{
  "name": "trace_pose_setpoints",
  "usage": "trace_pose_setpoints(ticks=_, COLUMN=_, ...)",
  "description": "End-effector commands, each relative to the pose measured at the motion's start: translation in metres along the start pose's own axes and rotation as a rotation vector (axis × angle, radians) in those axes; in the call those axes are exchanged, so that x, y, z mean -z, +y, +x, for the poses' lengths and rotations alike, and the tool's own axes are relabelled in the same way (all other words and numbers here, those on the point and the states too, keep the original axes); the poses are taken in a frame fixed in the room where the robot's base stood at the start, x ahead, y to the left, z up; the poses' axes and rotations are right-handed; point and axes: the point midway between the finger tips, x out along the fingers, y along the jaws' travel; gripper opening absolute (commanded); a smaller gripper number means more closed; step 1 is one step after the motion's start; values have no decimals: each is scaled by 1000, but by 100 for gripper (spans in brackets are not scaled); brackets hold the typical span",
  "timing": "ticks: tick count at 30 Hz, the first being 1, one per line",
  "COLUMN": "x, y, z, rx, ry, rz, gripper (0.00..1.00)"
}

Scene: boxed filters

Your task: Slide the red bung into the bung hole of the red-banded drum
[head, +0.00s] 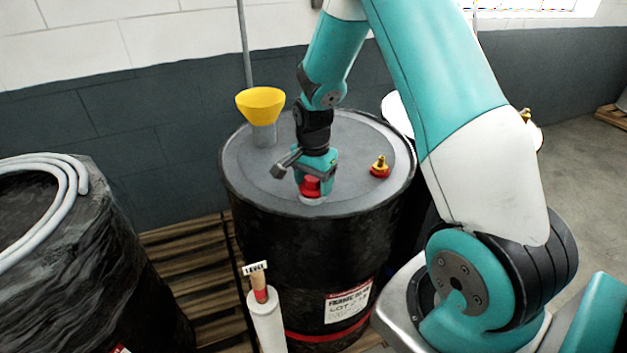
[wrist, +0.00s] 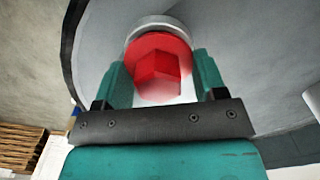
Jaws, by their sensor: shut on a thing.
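The red bung (head: 311,186) has a hexagonal head and is held in my gripper (head: 313,183), low over the near part of the drum lid. In the wrist view the bung (wrist: 158,68) sits between the two teal fingers of my gripper (wrist: 162,76). The red-banded drum (head: 290,250) is black with a grey top and a red band near its foot. The pale ring of the bung hole (head: 312,201) lies right below the bung. In the wrist view the ring (wrist: 150,22) is partly hidden behind the bung; I cannot tell whether the bung has entered it.
A yellow funnel (head: 260,102) and a brass fitting with a red base (head: 380,168) stand on the same lid. A black-wrapped drum with a grey hose (head: 75,190) stands at left. A white tube with a level stick (head: 266,318) rises in front. Wooden pallets (head: 195,255) lie below.

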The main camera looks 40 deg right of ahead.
Motion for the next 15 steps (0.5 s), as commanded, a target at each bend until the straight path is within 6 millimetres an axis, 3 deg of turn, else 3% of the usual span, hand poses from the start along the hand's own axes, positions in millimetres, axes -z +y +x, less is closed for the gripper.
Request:
trace_pose_setpoints(ticks=3, x=0, y=0, z=4, rx=0, ry=0, rz=0, gripper=41)
trace_pose_setpoints(ticks=4, x=0, y=0, z=4, rx=0, ry=0, rz=0, gripper=67)
trace_pose_setpoints(ticks=8, x=0, y=0, z=3, rx=0, ry=0, rz=0, gripper=94)
trace_pose_setpoints(ticks=15, x=0, y=0, z=3, rx=0, ry=0, rz=0, gripper=94)
